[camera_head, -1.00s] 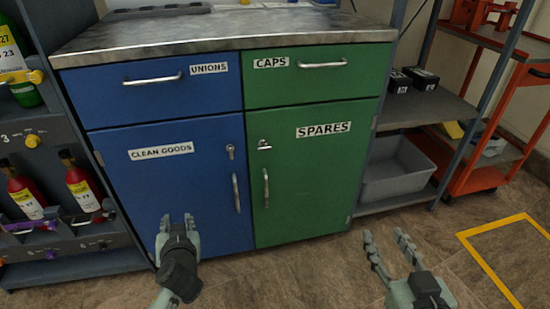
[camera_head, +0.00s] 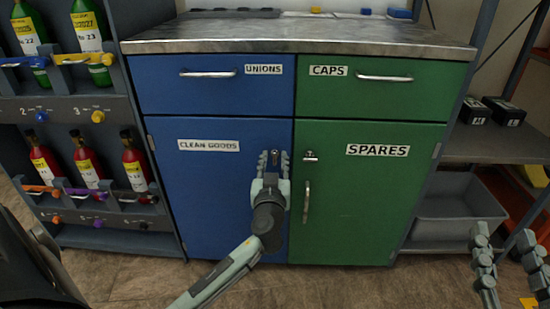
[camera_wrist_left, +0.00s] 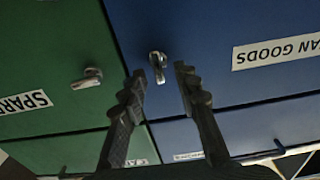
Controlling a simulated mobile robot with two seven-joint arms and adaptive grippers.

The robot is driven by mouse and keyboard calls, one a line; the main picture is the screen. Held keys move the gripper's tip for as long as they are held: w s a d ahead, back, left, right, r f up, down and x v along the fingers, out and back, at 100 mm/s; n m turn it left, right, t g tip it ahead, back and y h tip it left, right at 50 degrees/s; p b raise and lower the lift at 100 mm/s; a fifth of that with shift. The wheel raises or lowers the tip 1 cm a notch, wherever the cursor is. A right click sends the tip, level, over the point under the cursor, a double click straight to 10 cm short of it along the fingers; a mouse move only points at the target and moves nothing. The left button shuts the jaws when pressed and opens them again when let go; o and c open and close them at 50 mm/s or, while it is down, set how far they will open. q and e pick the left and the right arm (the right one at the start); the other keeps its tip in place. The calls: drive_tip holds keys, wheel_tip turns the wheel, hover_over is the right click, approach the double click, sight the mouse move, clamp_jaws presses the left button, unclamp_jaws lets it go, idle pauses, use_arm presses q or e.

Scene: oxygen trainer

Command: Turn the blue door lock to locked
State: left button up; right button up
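The blue door (camera_head: 220,185), labelled CLEAN GOODS, is the lower left door of the cabinet. Its lock (camera_head: 284,156) is at the door's upper right, partly behind my left gripper (camera_head: 273,160) in the head view. In the left wrist view the lock's small metal key or knob (camera_wrist_left: 157,62) sits just beyond the fingertips, nearer the left finger. My left gripper (camera_wrist_left: 168,72) is open and empty there, and I see no contact. My right gripper (camera_head: 503,245) is open and empty at the right, away from the cabinet.
The green SPARES door (camera_head: 365,205) has its own lock (camera_head: 310,156) and handle (camera_head: 306,202) close to my left gripper. A rack with bottles (camera_head: 90,165) stands at the left. A shelf with a grey bin (camera_head: 450,205) stands at the right.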

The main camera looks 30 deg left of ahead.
use_arm(q)
drive_tip(key=shift+w+a, duration=0.2)
drive_tip(key=shift+w, duration=0.2)
clamp_jaws()
